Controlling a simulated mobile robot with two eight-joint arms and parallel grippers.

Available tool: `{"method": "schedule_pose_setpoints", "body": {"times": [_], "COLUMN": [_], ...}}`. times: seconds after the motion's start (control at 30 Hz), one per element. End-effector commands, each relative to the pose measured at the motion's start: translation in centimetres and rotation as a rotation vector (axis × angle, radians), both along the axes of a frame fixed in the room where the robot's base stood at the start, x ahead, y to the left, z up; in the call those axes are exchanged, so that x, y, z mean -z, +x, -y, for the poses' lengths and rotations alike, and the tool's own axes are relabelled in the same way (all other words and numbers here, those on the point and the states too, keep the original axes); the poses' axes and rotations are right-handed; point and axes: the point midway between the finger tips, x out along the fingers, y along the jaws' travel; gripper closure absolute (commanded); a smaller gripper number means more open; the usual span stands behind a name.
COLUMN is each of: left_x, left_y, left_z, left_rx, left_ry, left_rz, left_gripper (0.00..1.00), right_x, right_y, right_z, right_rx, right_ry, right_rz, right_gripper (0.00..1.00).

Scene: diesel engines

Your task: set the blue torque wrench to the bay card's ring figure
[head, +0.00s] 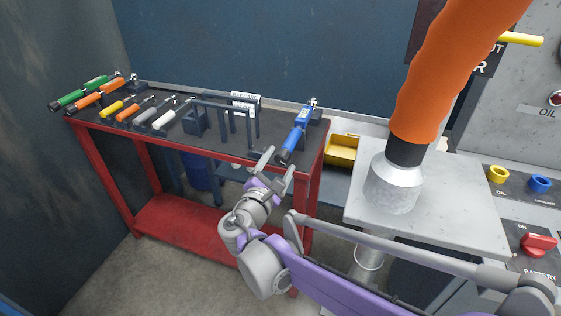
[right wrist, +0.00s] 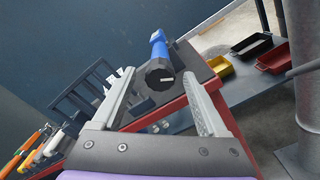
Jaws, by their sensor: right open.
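The blue torque wrench (head: 298,130) lies near the right end of the dark-topped red cart (head: 173,134), its blue handle pointing toward me. In the right wrist view the wrench (right wrist: 158,58) shows its dark round handle end with a small white mark. My right gripper (head: 272,164) is open and empty just in front of the handle end; in the right wrist view its fingers (right wrist: 166,98) stand on either side of that end, apart from it. My left gripper is not in view.
Green, orange, yellow and white-handled tools (head: 112,108) lie at the cart's left. A dark rack frame (head: 228,116) stands left of the wrench. A yellow bin (head: 342,150) lies to the right. A thick orange hose (head: 443,70) stands over the grey bench (head: 462,213).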

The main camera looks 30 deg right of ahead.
Motion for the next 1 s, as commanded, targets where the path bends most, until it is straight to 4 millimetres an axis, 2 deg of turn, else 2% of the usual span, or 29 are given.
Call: {"method": "schedule_pose_setpoints", "body": {"times": [0.2, 0.47, 0.9, 1.0], "left_x": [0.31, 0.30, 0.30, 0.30], "left_y": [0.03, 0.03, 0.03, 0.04], "left_z": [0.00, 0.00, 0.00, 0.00], "left_rx": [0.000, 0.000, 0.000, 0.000], "left_ry": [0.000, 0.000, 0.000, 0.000], "left_rz": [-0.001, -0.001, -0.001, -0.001], "left_gripper": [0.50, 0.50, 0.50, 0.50], "right_x": [0.01, -0.02, -0.01, -0.01], "right_y": [1.03, 1.09, 1.07, 1.07], "right_z": [1.27, 1.31, 1.29, 1.28], "right_rx": [0.001, 0.000, -0.001, -0.001], "right_ry": [-0.001, 0.001, 0.001, 0.001], "right_rz": [0.000, 0.001, 0.000, 0.000], "right_gripper": [0.24, 0.24, 1.00, 1.00]}}
